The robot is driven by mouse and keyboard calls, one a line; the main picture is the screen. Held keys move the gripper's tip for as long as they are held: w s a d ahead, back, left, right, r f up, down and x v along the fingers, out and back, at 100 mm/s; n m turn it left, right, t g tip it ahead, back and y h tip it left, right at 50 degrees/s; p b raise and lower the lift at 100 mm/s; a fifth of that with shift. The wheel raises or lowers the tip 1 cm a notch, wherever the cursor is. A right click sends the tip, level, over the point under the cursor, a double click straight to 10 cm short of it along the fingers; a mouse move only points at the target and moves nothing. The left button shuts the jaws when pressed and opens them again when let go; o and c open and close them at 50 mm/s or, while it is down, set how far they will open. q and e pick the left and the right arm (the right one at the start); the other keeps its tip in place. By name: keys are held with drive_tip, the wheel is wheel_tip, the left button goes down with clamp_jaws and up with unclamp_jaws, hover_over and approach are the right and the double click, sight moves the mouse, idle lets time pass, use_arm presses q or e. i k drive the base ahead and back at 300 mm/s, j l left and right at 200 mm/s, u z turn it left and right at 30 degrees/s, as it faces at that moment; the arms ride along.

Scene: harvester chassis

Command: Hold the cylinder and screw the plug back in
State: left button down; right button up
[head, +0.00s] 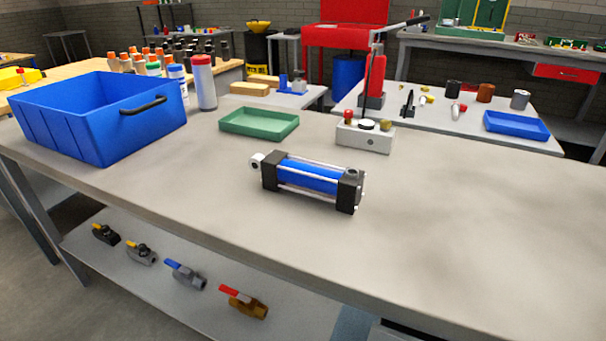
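The cylinder (312,180) lies on its side on the grey workbench (450,230), near the middle of the view. It has a blue barrel, silver tie rods and black square end caps, with a light metal eye at its left end. The top of its right end cap shows a small round grey spot, too small to tell whether it is an open port or a fitting. I cannot make out a loose plug. Neither of my grippers is in view, and nothing touches the cylinder.
A green tray (259,134) and a grey block with knobs (364,147) stand behind the cylinder. A blue crate (75,125) and a red-capped bottle (202,84) stand to the left. The bench right of the cylinder is clear. Several valves lie on the lower shelf (180,310).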

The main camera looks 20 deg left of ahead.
sight(278, 169)
drive_tip(key=i+j, duration=0.5)
drive_tip(key=j, duration=0.2)
drive_tip(key=l, duration=0.8)
drive_tip(key=k+l, duration=0.1)
drive_tip(key=l, duration=0.7)
drive_tip(key=k+l, duration=0.1)
drive_tip(key=l, duration=0.7)
drive_tip(key=l+u, duration=0.25)
drive_tip(key=u, duration=1.75)
